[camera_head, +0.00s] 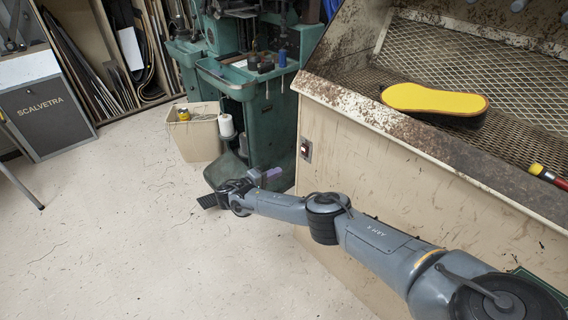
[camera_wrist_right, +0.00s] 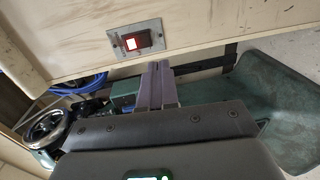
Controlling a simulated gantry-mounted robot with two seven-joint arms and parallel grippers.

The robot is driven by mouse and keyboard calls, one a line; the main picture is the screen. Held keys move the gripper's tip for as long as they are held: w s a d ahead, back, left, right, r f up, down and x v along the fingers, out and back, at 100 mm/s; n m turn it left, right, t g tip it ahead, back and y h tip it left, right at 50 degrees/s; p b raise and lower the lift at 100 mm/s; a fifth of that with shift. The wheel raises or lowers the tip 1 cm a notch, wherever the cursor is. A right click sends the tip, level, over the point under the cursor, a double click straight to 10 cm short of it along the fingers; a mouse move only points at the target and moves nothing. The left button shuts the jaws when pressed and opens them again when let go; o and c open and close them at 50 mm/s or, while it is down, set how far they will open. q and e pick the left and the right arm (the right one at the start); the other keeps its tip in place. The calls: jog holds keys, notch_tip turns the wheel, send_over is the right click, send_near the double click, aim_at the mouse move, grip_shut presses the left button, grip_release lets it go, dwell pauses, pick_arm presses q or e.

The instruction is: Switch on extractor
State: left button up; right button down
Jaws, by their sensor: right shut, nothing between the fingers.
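The extractor switch (camera_head: 305,149) is a red rocker in a metal plate on the side panel of the pale extractor cabinet (camera_head: 345,150). In the right wrist view the switch (camera_wrist_right: 138,43) shows up close, dark red with a bright square at its left end; I cannot tell whether it is on. My right gripper (camera_head: 271,173) is shut and empty, below and to the left of the switch in the head view. Its purple-grey fingers (camera_wrist_right: 156,68) show just below the switch plate in the wrist view, apart from it. My left gripper is not in view.
A yellow-soled shoe part (camera_head: 434,98) lies on the cabinet's mesh bed, with a red-and-yellow handled tool (camera_head: 548,176) at its right edge. The green stitching machine (camera_head: 266,130) stands behind my right gripper. A bin (camera_head: 194,134) stands beside it. The floor at left is clear.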

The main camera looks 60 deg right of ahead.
jog(key=a, duration=0.3)
jog(key=shift+w+a+f, duration=0.15)
jog(key=shift+w+f, duration=0.1)
jog(key=shift+w, duration=0.15)
